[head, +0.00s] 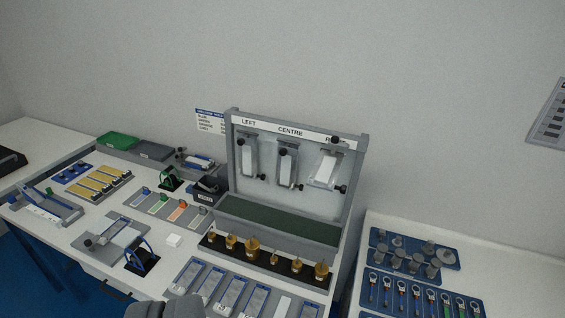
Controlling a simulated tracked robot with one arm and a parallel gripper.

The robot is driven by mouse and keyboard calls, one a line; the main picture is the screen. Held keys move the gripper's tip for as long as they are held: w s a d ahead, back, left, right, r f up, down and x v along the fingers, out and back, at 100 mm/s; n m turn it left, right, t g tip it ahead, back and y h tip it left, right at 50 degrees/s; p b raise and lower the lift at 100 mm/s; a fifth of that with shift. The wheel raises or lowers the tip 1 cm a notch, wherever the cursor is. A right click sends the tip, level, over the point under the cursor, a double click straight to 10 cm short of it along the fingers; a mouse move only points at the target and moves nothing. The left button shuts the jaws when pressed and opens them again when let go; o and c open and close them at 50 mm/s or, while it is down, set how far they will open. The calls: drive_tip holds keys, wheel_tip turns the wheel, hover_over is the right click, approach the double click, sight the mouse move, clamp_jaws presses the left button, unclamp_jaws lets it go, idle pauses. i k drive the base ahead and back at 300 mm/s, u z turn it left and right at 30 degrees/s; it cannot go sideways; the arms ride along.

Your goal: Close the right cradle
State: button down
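The right cradle (327,169) hangs at the right of the upright grey panel, below a label mostly hidden by a black knob (335,139). It holds a pale block and looks tilted; another dark knob (342,189) is at its lower right. The picture is too small to show how its clamp stands. The left cradle (248,158) and centre cradle (288,167) hang beside it, each with a pale block and dark knobs. A grey rounded part, probably my gripper (166,307), shows at the bottom edge, far from the cradles; its fingertips are hidden.
Below the panel are a dark green strip (275,221) and a row of several brass pieces (262,257). Trays and fixtures crowd the bench to the left. A second table at right holds blue trays (420,298). The wall above is bare apart from charts.

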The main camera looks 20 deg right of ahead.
sight(324, 175)
drive_tip(key=u, duration=0.15)
drive_tip(key=i, duration=1.4)
drive_tip(key=z, duration=0.7)
